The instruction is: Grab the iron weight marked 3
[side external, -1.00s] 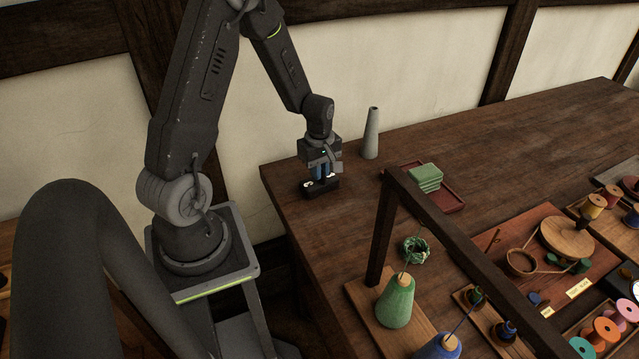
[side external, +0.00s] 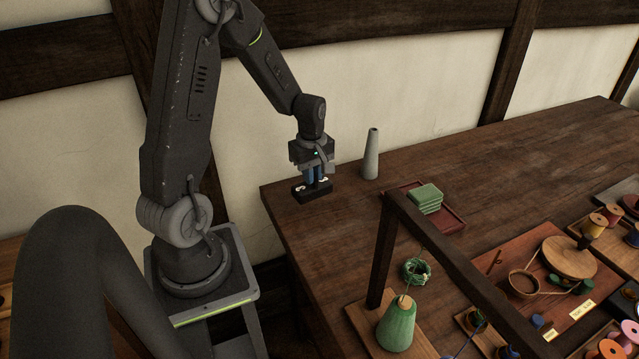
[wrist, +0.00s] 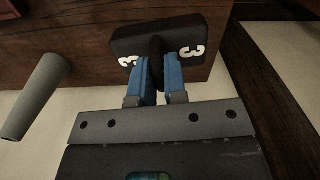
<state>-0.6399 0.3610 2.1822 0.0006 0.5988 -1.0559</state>
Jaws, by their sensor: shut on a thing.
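The iron weight (side external: 313,194) is a black block with a white 3 at each end of its top. It shows more closely in the wrist view (wrist: 133,43), where both 3 marks are readable. My gripper (side external: 315,179) points down over it near the table's left end. Its blue fingers (wrist: 160,78) are shut on the dark upright grip at the weight's middle. The fingers hide part of the grip. The weight appears raised slightly above the table (side external: 330,225).
A grey cone (side external: 371,155) stands close to the right of my gripper. A dark wooden frame (side external: 445,255) rises in front, above a green cone (side external: 397,328). Bare table lies around the weight.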

